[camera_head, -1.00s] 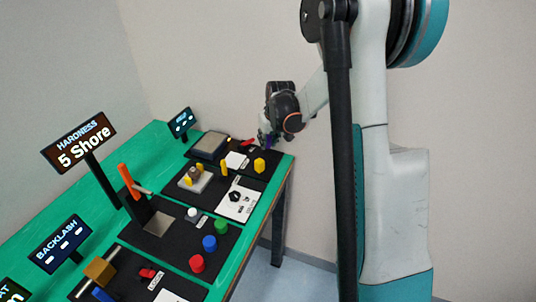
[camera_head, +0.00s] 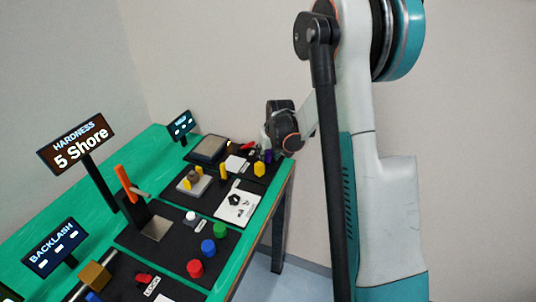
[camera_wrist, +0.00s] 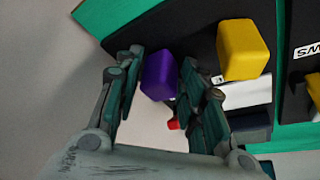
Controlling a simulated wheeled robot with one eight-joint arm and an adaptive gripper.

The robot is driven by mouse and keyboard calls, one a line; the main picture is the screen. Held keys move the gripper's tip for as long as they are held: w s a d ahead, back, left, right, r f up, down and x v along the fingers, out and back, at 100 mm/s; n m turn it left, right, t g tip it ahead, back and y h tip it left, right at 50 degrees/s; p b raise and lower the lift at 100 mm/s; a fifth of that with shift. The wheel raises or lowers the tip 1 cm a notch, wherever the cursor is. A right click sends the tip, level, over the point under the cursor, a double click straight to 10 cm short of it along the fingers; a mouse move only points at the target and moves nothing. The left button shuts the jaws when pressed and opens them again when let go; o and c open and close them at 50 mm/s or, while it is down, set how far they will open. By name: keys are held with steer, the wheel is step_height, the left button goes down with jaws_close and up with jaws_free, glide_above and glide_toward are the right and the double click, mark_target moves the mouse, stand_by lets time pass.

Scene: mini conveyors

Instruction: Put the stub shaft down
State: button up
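The purple piece (camera_wrist: 159,74), which I take to be the stub shaft, is between the two fingertips of my gripper (camera_wrist: 162,80) in the wrist view. The fingers lie close along both its sides and look shut on it. In the head view, my gripper (camera_head: 267,143) is at the far right end of the green table (camera_head: 248,252), and the purple piece (camera_head: 268,156) shows just below its fingers. It is low, near the black mat's edge; I cannot tell whether its underside touches the mat.
A yellow block (camera_head: 259,169) stands close to the purple piece, also large in the wrist view (camera_wrist: 242,50). A red piece (camera_head: 247,145) and a white plate (camera_head: 235,163) lie nearby. A grey tray (camera_head: 209,149) and a small display (camera_head: 180,124) are behind.

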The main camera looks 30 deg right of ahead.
steer(key=shift+r, duration=0.1)
steer(key=p+v, duration=0.4)
steer(key=v, duration=0.8)
stand_by(1.4)
